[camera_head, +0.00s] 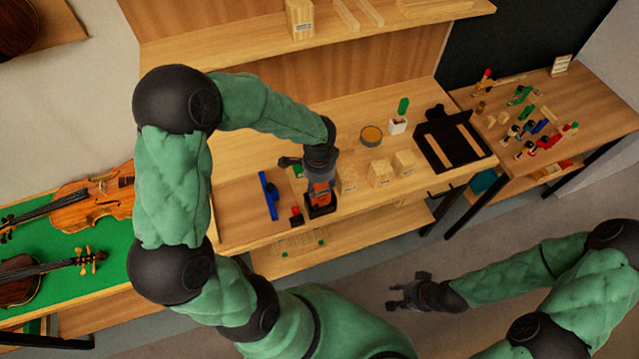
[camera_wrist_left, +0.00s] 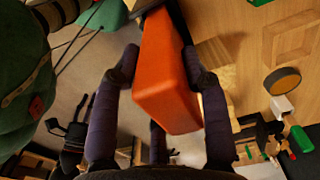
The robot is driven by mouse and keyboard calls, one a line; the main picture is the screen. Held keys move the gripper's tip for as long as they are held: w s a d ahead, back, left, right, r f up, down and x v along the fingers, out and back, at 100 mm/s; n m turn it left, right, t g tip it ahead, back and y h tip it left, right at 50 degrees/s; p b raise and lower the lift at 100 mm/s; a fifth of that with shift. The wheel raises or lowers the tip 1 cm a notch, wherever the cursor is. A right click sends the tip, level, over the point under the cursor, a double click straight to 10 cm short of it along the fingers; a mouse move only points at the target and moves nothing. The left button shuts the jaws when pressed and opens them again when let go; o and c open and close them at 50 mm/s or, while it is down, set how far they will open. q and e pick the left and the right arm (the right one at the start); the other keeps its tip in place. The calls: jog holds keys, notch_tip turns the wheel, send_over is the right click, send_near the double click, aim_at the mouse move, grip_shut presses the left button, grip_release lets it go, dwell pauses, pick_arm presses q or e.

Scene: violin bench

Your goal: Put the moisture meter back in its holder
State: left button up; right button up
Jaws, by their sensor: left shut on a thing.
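The moisture meter, an orange block (camera_head: 320,190), is between the fingers of my left gripper (camera_head: 318,172) above the front part of the bench. In the left wrist view the orange body (camera_wrist_left: 165,80) fills the middle, with a finger of my left gripper (camera_wrist_left: 165,75) against each side. A black part (camera_head: 319,208) shows at the meter's lower end; I cannot tell whether it is the meter's own end or a holder around it. My right gripper (camera_head: 407,293) is empty, fingers apart, in front of the bench over the floor.
A blue bar tool (camera_head: 268,196) and a small red and black item (camera_head: 296,216) lie left of the meter. Wooden blocks (camera_head: 380,173) stand to its right. A round tin (camera_head: 371,135), a white cup (camera_head: 397,127) and a black rack (camera_head: 447,148) stand further right.

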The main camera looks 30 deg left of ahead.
pick_arm(q)
jog(key=shift+f, duration=0.35)
jog(key=o, duration=1.4)
notch_tip(320, 180, up, 12)
